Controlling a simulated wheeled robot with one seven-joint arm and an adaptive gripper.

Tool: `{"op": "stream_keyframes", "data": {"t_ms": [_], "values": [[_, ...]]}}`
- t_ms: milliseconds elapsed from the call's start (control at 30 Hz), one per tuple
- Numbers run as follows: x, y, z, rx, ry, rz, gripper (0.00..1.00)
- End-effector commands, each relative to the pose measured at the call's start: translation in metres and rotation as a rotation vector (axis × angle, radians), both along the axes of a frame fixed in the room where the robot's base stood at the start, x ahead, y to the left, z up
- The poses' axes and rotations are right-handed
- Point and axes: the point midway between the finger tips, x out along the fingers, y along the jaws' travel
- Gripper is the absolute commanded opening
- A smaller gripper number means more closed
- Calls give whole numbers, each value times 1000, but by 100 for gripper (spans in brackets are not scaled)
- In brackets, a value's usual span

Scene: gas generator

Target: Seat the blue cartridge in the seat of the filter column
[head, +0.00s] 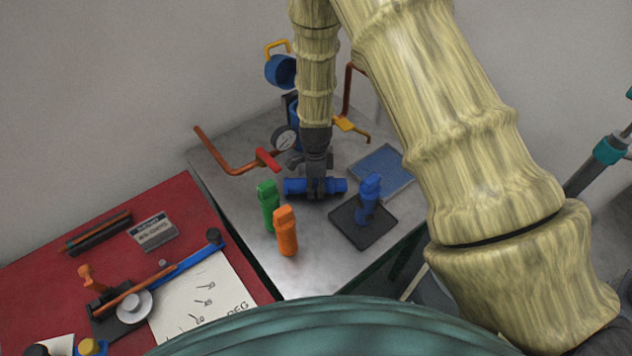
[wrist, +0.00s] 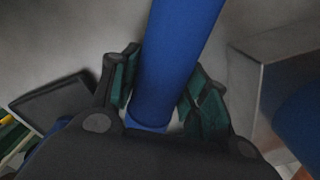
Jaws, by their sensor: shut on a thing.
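My gripper (head: 316,192) points down over the metal table and is shut on a blue cylinder, the blue cartridge (head: 297,186), held on its side across the fingers. In the wrist view the blue cartridge (wrist: 176,58) runs between the two green-padded fingers (wrist: 157,98). The filter column (head: 293,108) appears to stand behind my arm, mostly hidden, with a blue round cap (head: 281,70) and yellow handle at its top left. I cannot make out its seat.
A green cartridge (head: 268,206) and an orange one (head: 286,232) stand at front left. A blue piece (head: 369,194) stands on a black tray (head: 353,232) at right, before a blue mat (head: 383,168). Pipes, a red-handled valve (head: 268,160) and gauge (head: 285,139) crowd the back.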

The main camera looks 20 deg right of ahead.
Motion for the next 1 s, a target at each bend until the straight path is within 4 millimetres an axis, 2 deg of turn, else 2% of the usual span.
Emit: {"op": "stream_keyframes", "data": {"t_ms": [367,400,500,1000], "values": [[0,0,-5,0,0,0,16],[0,0,-5,0,0,0,47],[0,0,-5,0,0,0,65],[0,0,-5,0,0,0,67]]}}
